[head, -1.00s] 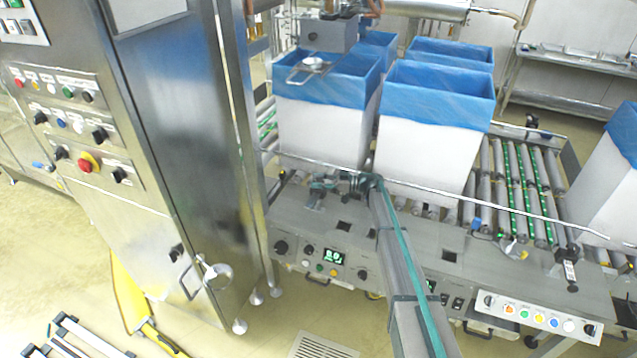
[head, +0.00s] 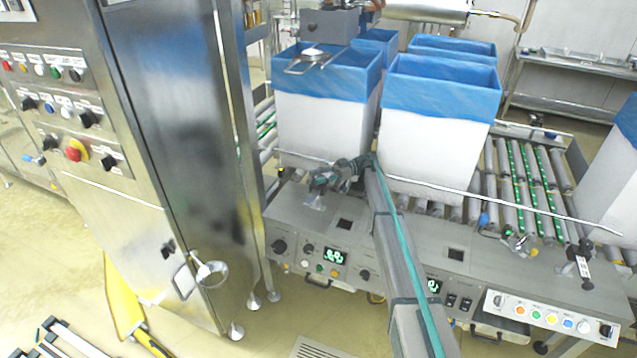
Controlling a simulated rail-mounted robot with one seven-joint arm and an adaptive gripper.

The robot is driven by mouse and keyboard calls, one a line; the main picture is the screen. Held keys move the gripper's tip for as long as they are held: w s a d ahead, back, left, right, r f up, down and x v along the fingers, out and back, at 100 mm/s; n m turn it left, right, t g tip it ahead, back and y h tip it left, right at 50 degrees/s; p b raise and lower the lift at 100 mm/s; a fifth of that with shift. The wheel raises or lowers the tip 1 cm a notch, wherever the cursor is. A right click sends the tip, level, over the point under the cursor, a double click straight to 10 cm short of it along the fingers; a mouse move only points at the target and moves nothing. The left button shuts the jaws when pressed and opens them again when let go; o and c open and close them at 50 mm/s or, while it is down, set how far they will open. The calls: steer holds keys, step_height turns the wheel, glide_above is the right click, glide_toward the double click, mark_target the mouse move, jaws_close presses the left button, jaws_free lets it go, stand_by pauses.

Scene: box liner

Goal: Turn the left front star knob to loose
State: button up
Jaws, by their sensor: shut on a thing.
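My gripper (head: 324,181) is at the left front of the conveyor, over a small guide-rail bracket (head: 315,200) on the grey machine top. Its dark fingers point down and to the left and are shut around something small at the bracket. The left front star knob is where the fingers close, and they hide it, so its shape and turn angle cannot be seen. My arm reaches in from the lower right.
Just behind my gripper stand a white box with a blue liner (head: 325,73) and a thin guide rail (head: 440,191). A second lined box (head: 430,150) stands to its right. A steel cabinet (head: 190,130) is at left. Another rail bracket (head: 520,243) sits at right.

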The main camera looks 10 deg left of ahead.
mark_target(319, 176)
stand_by(0.3)
steer(key=o, duration=1.2)
steer(key=shift+c, duration=0.2)
steer(key=shift+r, duration=0.1)
step_height(319, 176, up, 10)
steer(key=shift+f, duration=0.1)
